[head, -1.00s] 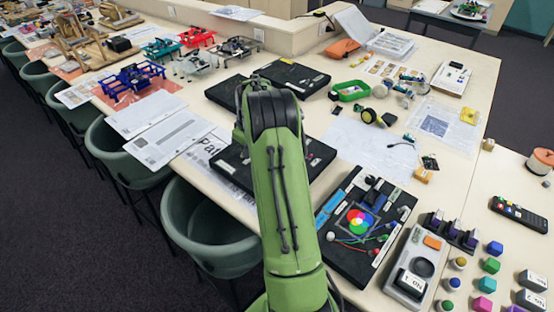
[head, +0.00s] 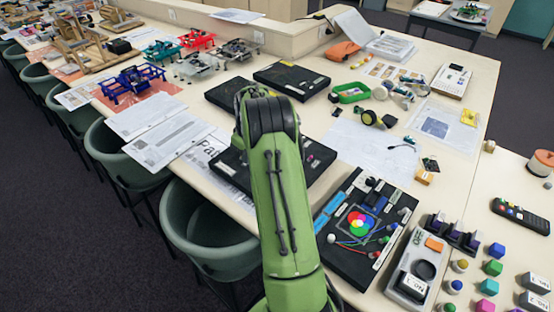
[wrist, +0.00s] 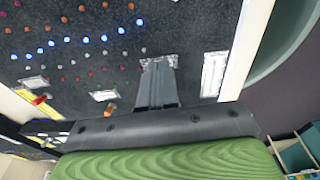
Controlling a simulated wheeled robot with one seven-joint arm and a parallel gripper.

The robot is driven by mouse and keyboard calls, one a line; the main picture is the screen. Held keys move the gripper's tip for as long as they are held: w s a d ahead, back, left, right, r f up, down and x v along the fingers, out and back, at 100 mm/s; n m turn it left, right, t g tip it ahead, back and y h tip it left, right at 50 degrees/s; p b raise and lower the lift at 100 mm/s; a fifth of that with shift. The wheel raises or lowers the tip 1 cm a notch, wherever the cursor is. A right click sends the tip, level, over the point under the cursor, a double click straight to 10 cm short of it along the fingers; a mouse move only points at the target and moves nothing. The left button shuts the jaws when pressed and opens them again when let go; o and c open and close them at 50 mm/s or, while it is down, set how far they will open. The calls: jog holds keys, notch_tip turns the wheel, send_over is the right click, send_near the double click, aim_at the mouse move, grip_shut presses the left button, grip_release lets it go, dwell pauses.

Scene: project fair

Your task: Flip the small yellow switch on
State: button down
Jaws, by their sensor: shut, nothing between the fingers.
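My gripper (wrist: 158,84) is in the wrist view, with its dark fingers together and nothing between them. It is over a black board (wrist: 200,25) with rows of small coloured lights, several lit blue. A small yellow piece (wrist: 40,101) with a reddish part lies beside a white label at the left of the wrist view. It may be the yellow switch, but its setting is too small to tell. In the head view the black board (head: 232,171) is partly covered by my green arm, which hides my gripper.
An orange knob (wrist: 110,109) is on the board, left of my fingers. Another black board with a colour wheel (head: 340,255) lies to the right. Two flat black cases (head: 291,79) are behind my arm. A green chair (head: 215,235) stands at the table's edge.

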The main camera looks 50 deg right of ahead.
jog(key=shift+w, duration=0.3)
notch_tip(320, 180, up, 7)
jog(key=p, duration=0.5)
jog(key=shift+s, duration=0.35)
